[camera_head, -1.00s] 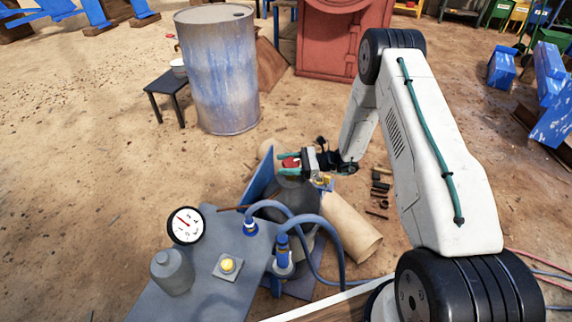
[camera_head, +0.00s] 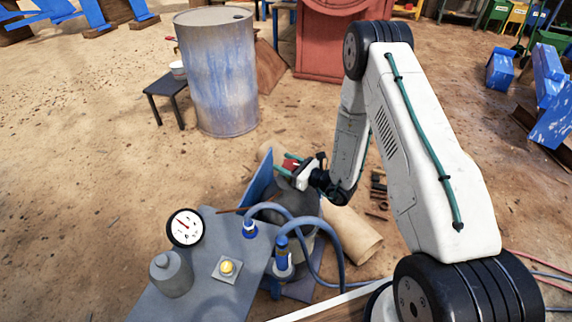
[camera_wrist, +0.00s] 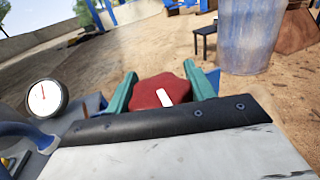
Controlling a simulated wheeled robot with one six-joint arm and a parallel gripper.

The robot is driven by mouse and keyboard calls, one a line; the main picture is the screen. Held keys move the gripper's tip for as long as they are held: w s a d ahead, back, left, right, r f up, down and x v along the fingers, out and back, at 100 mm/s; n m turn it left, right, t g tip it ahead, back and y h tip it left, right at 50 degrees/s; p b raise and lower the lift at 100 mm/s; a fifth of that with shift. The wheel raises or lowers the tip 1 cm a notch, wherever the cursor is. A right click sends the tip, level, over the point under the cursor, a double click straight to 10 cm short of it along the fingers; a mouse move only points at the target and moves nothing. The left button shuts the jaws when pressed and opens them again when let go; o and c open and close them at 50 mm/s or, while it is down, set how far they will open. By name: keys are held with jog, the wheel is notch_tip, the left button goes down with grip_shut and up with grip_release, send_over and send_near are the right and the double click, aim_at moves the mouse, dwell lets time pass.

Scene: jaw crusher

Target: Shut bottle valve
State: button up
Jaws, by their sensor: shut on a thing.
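The red valve handle (camera_wrist: 158,92) with a white mark sits between the two green fingers of my gripper (camera_wrist: 160,90) in the wrist view. My gripper (camera_head: 288,167) is shut on this handle, which shows as a small red patch (camera_head: 291,164) in the head view. Below it is the dark grey bottle (camera_head: 290,188), partly hidden by my wrist and by a blue panel (camera_head: 258,180). The valve's stem and the bottle's neck are hidden.
A grey bench (camera_head: 207,286) with a gauge (camera_head: 186,227), a yellow button (camera_head: 228,267) and blue hoses (camera_head: 333,245) stands close by at front left. A tan cylinder (camera_head: 352,236) lies right of the bottle. A blue-grey drum (camera_head: 222,80) and small table (camera_head: 164,87) stand behind.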

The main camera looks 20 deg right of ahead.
dwell(0.4)
jog(key=o, duration=1)
jog(key=shift+c, duration=0.2)
jog(key=v, duration=0.7)
jog(key=shift+s+d, duration=0.15)
jog(key=shift+s, duration=0.2)
jog(key=shift+r, duration=0.1)
